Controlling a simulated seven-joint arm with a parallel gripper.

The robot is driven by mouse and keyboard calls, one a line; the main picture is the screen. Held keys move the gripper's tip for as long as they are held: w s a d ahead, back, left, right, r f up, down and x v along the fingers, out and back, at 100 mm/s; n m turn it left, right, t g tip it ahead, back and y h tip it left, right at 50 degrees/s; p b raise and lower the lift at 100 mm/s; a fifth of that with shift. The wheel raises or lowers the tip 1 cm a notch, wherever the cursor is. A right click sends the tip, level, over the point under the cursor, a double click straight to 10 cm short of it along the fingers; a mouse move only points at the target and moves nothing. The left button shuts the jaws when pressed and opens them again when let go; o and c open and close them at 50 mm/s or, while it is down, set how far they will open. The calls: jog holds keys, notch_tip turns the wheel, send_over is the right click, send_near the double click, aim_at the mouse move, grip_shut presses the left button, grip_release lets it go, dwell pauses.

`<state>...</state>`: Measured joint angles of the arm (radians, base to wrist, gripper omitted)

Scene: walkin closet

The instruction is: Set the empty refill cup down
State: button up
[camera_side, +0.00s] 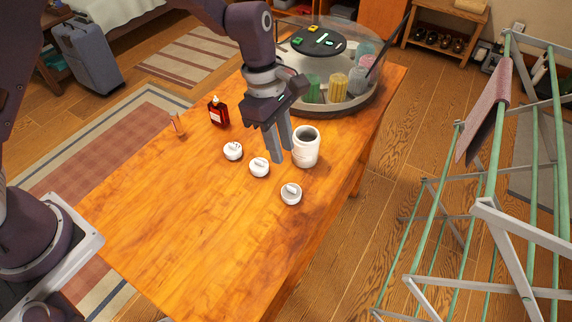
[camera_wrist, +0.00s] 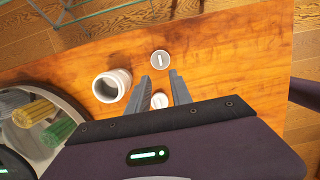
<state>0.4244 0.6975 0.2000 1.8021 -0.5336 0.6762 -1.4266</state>
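A white cup (camera_side: 307,152) stands upright on the wooden table (camera_side: 200,220), its open mouth up and its inside dark; the bottom of its inside is hard to make out. It also shows in the wrist view (camera_wrist: 107,89). My gripper (camera_side: 281,154) points down beside the cup, on its left in the side view. In the wrist view the fingers (camera_wrist: 160,76) are apart with nothing held between them. The cup is outside the fingers, to their left there.
Several small round white pieces with raised tops (camera_side: 233,152) stand in a row near the cup. A dark red bottle (camera_side: 218,114) stands behind them. A round tray (camera_side: 338,107) with coloured bundles stands at the far end. The table's near left is clear.

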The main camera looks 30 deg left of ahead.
jog(key=s+a+r+m+t, duration=0.1)
jog(key=s+a+r+m, duration=0.25)
jog(key=r, duration=0.45)
jog(key=s+a+r+m+t, duration=0.1)
jog(key=s+a+r+m, duration=0.25)
jog(key=r, duration=0.45)
jog(key=s+a+r+m+t, duration=0.1)
jog(key=s+a+m, duration=0.2)
jog(key=s, duration=0.3)
jog(key=s+a+r+m+t+y, duration=0.1)
jog(key=s+a+m, duration=0.2)
jog(key=s+m, duration=0.1)
jog(key=s+a+r+m+t+y, duration=0.1)
jog(key=s+a+m, duration=0.2)
jog(key=s, duration=0.4)
jog(key=shift+s+r+m+t, duration=0.3)
jog(key=shift+m, duration=0.2)
